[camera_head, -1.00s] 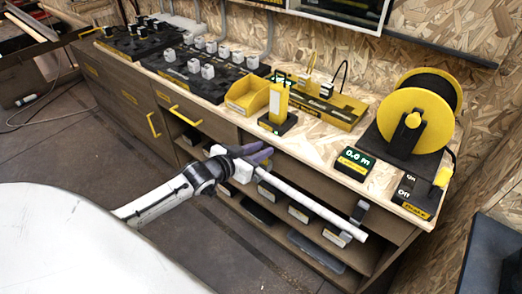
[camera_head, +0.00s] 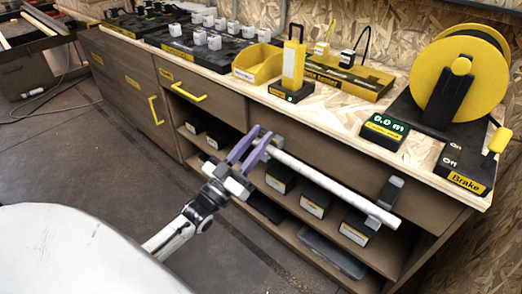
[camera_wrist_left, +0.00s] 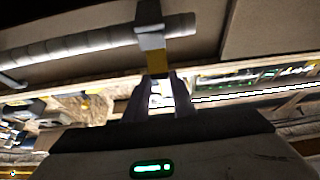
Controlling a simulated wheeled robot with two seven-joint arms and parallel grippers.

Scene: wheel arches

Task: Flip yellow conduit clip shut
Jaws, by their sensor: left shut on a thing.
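A white conduit pipe (camera_head: 335,188) runs along the front of the workbench, below its top edge. A grey clip (camera_head: 390,192) sits at its right end. In the left wrist view the pipe (camera_wrist_left: 90,46) crosses the top, with a grey clip body (camera_wrist_left: 150,37) over it. The yellow conduit clip part (camera_wrist_left: 157,62) hangs below that body. My left gripper (camera_head: 262,137), with purple fingers, is at the pipe's left end. Its fingertips (camera_wrist_left: 160,80) are shut on the yellow part, which they partly hide. My right gripper is not in view.
The bench top carries a yellow bin (camera_head: 258,64), a yellow upright block (camera_head: 293,62), a yellow cable reel (camera_head: 458,72), a meter reading 0.0 m (camera_head: 384,130) and a brake box (camera_head: 465,172). Open shelves with dark bins (camera_head: 315,200) lie below the pipe.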

